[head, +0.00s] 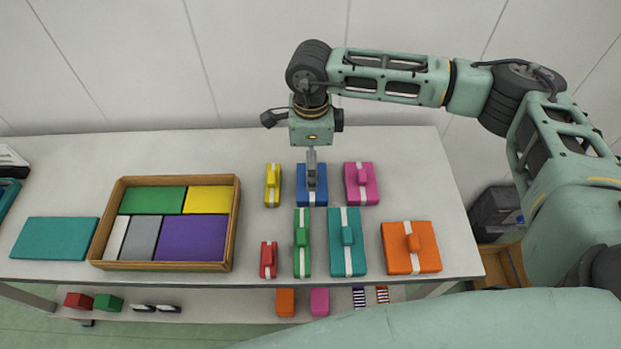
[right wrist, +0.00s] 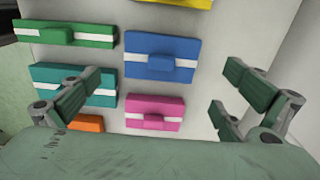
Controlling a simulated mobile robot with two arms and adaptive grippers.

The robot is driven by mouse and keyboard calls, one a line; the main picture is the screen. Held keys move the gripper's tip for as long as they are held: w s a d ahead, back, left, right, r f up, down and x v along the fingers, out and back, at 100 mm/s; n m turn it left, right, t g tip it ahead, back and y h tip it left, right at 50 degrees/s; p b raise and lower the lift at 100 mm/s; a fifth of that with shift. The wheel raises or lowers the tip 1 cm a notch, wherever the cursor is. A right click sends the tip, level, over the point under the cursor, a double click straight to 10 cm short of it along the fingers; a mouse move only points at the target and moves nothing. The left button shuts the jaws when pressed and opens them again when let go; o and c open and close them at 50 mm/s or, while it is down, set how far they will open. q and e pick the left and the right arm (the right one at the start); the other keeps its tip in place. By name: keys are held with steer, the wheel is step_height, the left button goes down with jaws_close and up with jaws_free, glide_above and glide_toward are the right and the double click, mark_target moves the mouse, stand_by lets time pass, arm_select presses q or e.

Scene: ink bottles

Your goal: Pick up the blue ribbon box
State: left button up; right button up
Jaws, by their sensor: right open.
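The blue ribbon box (head: 312,198) lies on the table in the back row, between a yellow box and a pink box. It is flat, with a white ribbon band and a small blue knob on top. My right gripper (head: 311,178) is above it in the head view and hides part of its middle. In the right wrist view the blue box (right wrist: 150,68) lies ahead between the two fingers (right wrist: 165,92), which are wide apart and empty. I cannot tell the exact height gap. My left gripper does not show.
Yellow (head: 272,186) and pink (head: 362,184) boxes flank the blue one closely. Red (head: 268,260), green (head: 302,258), teal (head: 347,262) and orange (head: 411,262) boxes stand in front. A wooden tray (head: 237,215) with coloured blocks is at left. A shelf (head: 225,314) below holds small items.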

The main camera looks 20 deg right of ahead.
mark_target(320, 198)
step_height(320, 198, down, 6)
steer(key=shift+d+f+p, duration=0.15)
steer(key=shift+f+p, duration=0.1)
steer(key=shift+p, duration=1)
steer(key=shift+w+f, duration=0.1)
steer(key=shift+f, duration=0.3)
steer(key=c, duration=1.3)
steer(key=shift+c, duration=0.5)
steer(key=shift+r, duration=0.15)
